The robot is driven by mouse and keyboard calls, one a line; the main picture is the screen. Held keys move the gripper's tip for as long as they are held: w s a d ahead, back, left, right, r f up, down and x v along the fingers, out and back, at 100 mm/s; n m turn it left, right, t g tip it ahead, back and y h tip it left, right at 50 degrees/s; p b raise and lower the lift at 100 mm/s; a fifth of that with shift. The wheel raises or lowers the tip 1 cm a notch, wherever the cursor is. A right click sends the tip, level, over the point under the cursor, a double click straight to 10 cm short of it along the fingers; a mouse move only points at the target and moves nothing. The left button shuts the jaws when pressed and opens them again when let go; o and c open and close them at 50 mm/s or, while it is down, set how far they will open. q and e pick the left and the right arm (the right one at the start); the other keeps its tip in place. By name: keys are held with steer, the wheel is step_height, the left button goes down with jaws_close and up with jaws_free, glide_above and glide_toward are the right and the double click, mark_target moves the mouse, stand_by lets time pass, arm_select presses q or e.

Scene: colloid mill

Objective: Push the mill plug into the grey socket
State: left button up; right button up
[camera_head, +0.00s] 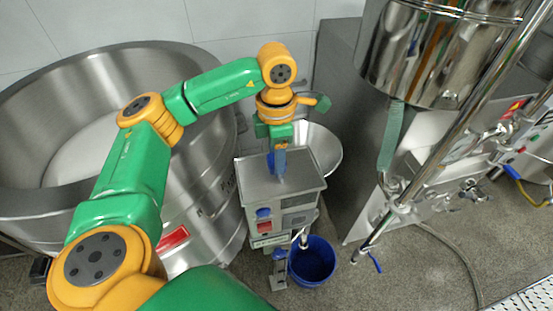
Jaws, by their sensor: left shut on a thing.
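My left arm comes in from the lower left and bends down over the grey mill (283,190). My left gripper (279,163) points down just above or at the mill's flat top. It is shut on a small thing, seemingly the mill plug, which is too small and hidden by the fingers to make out. I cannot tell whether the plug touches anything. The grey socket cannot be told apart in this view. A blue round part (263,212) and a red part (264,227) sit on the mill's front. My right gripper is not in view.
A large steel vat (205,187) stands close at the left. A steel bowl (325,150) is behind the mill. A blue bucket (312,263) stands on the floor in front. A polished steel vessel (440,55) and slanted pipe (455,98) are at the right.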

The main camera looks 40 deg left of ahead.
arm_select(q)
step_height(320, 180, up, 3)
steer(key=shift+w+r, duration=0.1)
steer(key=s+d+r+b, duration=0.1)
steer(key=s+d+r, duration=0.6)
steer(key=d, duration=0.5)
step_height(320, 180, up, 3)
steer(key=shift+s+f, duration=0.1)
steer(key=shift+s, duration=0.05)
